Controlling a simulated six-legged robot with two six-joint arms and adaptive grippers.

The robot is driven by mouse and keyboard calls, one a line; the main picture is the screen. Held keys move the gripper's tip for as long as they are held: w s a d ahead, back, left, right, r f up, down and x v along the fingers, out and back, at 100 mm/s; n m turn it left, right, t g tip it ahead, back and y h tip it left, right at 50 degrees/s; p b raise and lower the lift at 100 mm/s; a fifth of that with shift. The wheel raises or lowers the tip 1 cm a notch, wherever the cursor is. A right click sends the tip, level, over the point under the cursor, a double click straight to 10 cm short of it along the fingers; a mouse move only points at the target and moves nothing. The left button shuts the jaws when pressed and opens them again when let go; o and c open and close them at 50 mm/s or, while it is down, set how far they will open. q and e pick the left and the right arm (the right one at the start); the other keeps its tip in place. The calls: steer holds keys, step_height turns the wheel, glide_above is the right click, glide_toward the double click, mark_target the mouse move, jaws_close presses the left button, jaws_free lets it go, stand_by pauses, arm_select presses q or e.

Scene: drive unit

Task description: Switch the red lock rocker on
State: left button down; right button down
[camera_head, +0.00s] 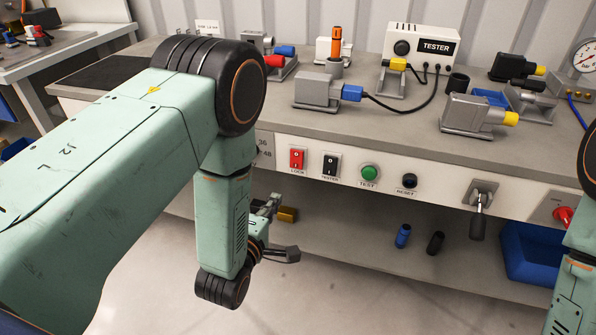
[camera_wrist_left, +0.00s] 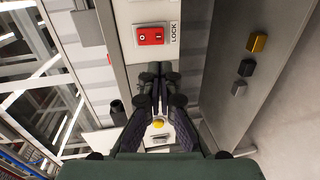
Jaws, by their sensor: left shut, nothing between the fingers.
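The red lock rocker (camera_head: 297,158) sits at the left of the row of controls on the bench's front panel, above its LOCK label. In the left wrist view the rocker (camera_wrist_left: 150,36) shows near the top, in a pale plate with LOCK printed beside it. I cannot tell which side is pressed in. My left gripper (camera_head: 273,205) hangs in front of the panel, below and left of the rocker, partly hidden by my arm. In the left wrist view its fingers (camera_wrist_left: 156,72) are together, empty, and just below the rocker in the picture, apart from it. My right gripper is out of view.
Right of the rocker are a black tester rocker (camera_head: 330,165), a green test button (camera_head: 370,172), a black reset button (camera_head: 409,181) and a lever (camera_head: 479,208). Connector housings and a white tester box (camera_head: 420,45) stand on the benchtop. Small blocks lie on the shelf below.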

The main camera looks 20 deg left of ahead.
arm_select(q)
steer(key=shift+s+a, duration=0.15)
steer(key=shift+a, duration=0.05)
steer(key=b, duration=0.4)
glide_toward(296, 167)
steer(key=w, duration=0.4)
steer(key=w+f, duration=0.1)
steer(key=w, duration=0.1)
steer(key=shift+w+d, duration=0.1)
steer(key=shift+w, duration=0.3)
steer(key=shift+b, duration=0.3)
